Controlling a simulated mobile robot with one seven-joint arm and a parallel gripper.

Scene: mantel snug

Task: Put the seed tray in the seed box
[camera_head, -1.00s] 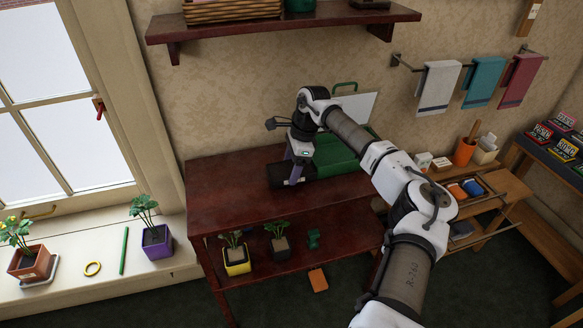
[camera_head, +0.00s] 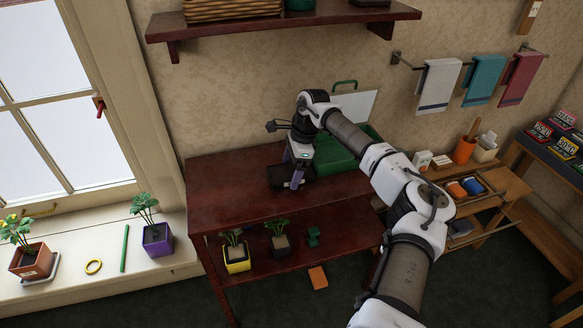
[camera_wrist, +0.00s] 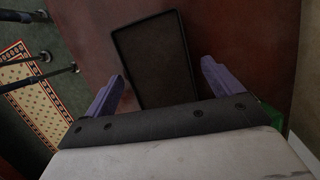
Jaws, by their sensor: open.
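The seed tray is a black, shallow rectangular tray (camera_wrist: 152,55) lying on the dark red table. In the head view the tray (camera_head: 277,175) is partly hidden by my gripper (camera_head: 296,178). In the wrist view my gripper (camera_wrist: 162,77) is open, with its two purple fingers apart and the near end of the tray showing between them. I cannot tell whether either finger touches it. The seed box is the green box (camera_head: 333,158) at the back of the table, right of the tray; its lid looks open, and my arm hides part of it.
The dark red table (camera_head: 225,195) is clear left of the tray. A lower shelf holds a yellow pot (camera_head: 236,258) and another plant pot (camera_head: 281,245). A wall shelf (camera_head: 280,22) hangs above. A wooden bench (camera_head: 505,185) stands to the right.

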